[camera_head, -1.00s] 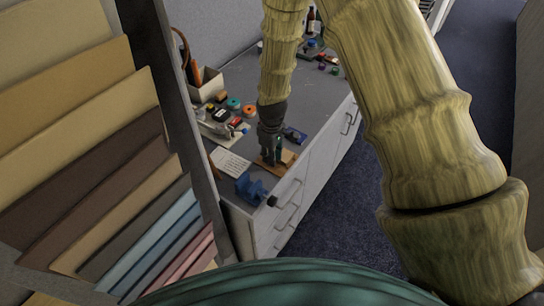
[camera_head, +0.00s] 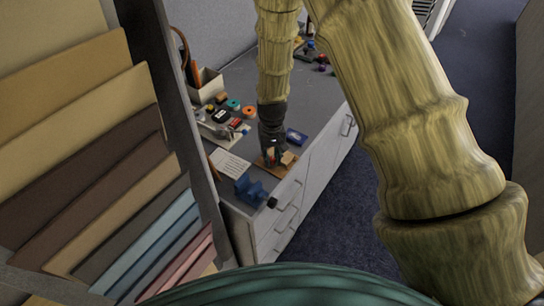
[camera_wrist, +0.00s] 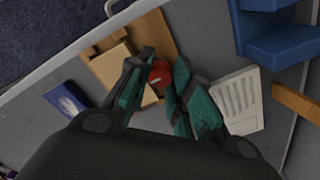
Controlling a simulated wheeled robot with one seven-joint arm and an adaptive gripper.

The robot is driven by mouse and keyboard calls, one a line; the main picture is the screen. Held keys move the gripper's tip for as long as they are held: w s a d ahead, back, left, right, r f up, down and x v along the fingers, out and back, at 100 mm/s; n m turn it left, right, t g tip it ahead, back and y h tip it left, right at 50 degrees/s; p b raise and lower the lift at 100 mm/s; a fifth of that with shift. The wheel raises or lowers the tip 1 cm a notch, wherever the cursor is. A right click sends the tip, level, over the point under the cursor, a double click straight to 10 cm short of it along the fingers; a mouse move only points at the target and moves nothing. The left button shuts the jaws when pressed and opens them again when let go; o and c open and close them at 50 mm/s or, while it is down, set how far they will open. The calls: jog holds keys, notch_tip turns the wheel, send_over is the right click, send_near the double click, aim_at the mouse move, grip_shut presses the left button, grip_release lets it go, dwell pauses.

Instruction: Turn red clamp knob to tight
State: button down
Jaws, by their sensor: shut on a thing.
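The red clamp knob (camera_wrist: 160,73) is round with a pale mark on its face. In the wrist view it sits between the two teal fingers of my gripper (camera_wrist: 160,88), which is shut on it. The wooden clamp base (camera_wrist: 153,32) lies beneath, with a lighter wooden block (camera_wrist: 113,68) beside the knob. In the head view my gripper (camera_head: 271,160) points down at the clamp base (camera_head: 266,170) near the table's front edge, with the block (camera_head: 288,158) to its right. The knob's underside is hidden.
A blue vise (camera_head: 249,190) stands close by on the table edge. A tray of small items and a holder (camera_head: 208,84) stand further back.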

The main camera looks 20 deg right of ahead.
aim_at(273, 158)
jog(key=shift+m, duration=0.3)
dwell(0.4)
jog(key=c, duration=1.2)
grip_release()
jog(key=shift+c, duration=0.2)
jog(key=shift+r, duration=0.1)
notch_tip(273, 158, up, 12)
jog(key=shift+d, duration=0.15)
